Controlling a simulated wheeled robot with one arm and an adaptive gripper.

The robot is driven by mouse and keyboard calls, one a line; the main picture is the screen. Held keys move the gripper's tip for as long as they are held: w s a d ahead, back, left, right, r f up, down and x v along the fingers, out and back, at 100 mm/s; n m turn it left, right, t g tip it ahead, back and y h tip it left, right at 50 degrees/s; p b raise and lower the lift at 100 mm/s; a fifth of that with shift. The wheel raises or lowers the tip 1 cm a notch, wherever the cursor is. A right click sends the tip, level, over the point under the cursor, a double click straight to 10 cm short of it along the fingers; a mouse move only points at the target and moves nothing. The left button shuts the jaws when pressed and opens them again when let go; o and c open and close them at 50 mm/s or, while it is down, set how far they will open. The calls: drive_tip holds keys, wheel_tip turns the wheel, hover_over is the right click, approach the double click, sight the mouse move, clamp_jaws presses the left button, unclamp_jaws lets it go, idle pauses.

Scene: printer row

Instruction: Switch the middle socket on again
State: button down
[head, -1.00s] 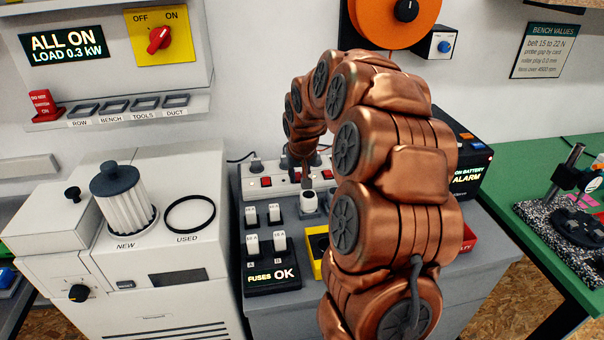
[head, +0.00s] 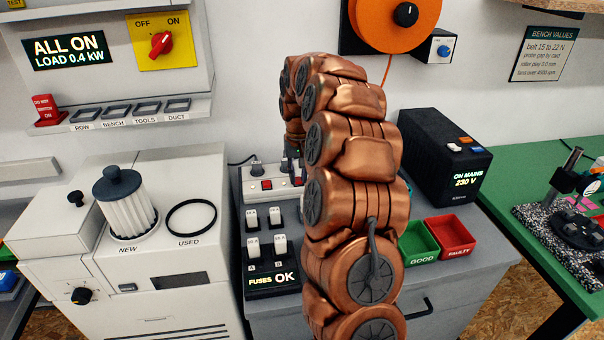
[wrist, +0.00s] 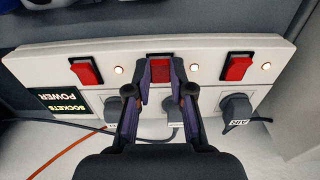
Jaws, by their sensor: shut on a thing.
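The white socket strip (wrist: 205,55) with three red rocker switches fills the wrist view; its left end also shows in the head view (head: 253,172). The middle switch (wrist: 160,70) sits between the fingertips of my gripper (wrist: 161,78), which is shut on it. The left switch (wrist: 86,72) and right switch (wrist: 236,67) are free, each with a lit lamp beside it. A small lamp glow shows just right of my right finger. Plugs (wrist: 236,107) sit below the switches; the middle one is partly hidden by my fingers.
The black power unit (head: 440,160) reads ON MAINS 230 V. The fuse block (head: 268,245) reads FUSES OK, and the wall display (head: 68,48) reads ALL ON, LOAD 0.4 kW. Green (head: 418,242) and red (head: 452,237) trays lie right of my arm.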

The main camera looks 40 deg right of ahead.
sight(300, 181)
drive_tip(key=shift+d+f, duration=0.1)
drive_tip(key=shift+d, duration=0.05)
drive_tip(key=c, duration=1.2)
unclamp_jaws()
drive_tip(key=shift+o, duration=0.9)
wheel_tip(300, 181, up, 12)
drive_tip(key=shift+s, duration=0.15)
